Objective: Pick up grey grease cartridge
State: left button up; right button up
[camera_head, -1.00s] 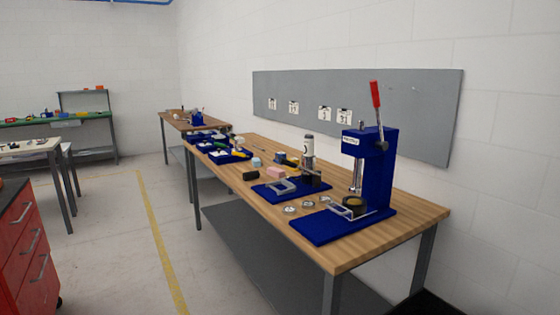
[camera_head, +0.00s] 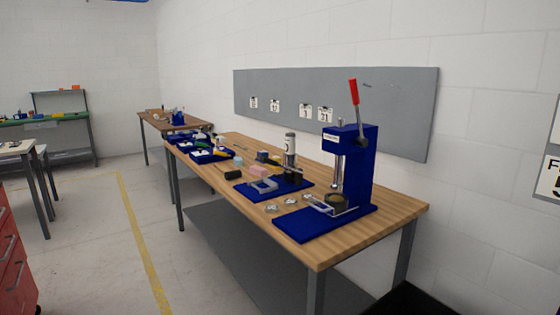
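No item stands out clearly as the grey grease cartridge. A grey-white upright cylinder (camera_head: 291,146) with a dark mark stands on a blue base plate on the wooden workbench (camera_head: 385,224), left of the blue press. Whether it is the cartridge I cannot tell. Small items lie farther along the bench, including a black block (camera_head: 233,175), a pink block (camera_head: 258,172) and blue trays (camera_head: 209,157); they are too small to make out well. Neither of my grippers is in view.
The blue lever press (camera_head: 353,165) with a red handle stands near the bench's right end. A second bench (camera_head: 160,124) stands behind. A red drawer cabinet (camera_head: 10,260) is at the left edge. The floor (camera_head: 95,240) between is open, with a yellow line.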

aim_at(289, 138)
jog(key=i+j+u, duration=0.35)
jog(key=i+j, duration=0.55)
jog(key=j, duration=0.15)
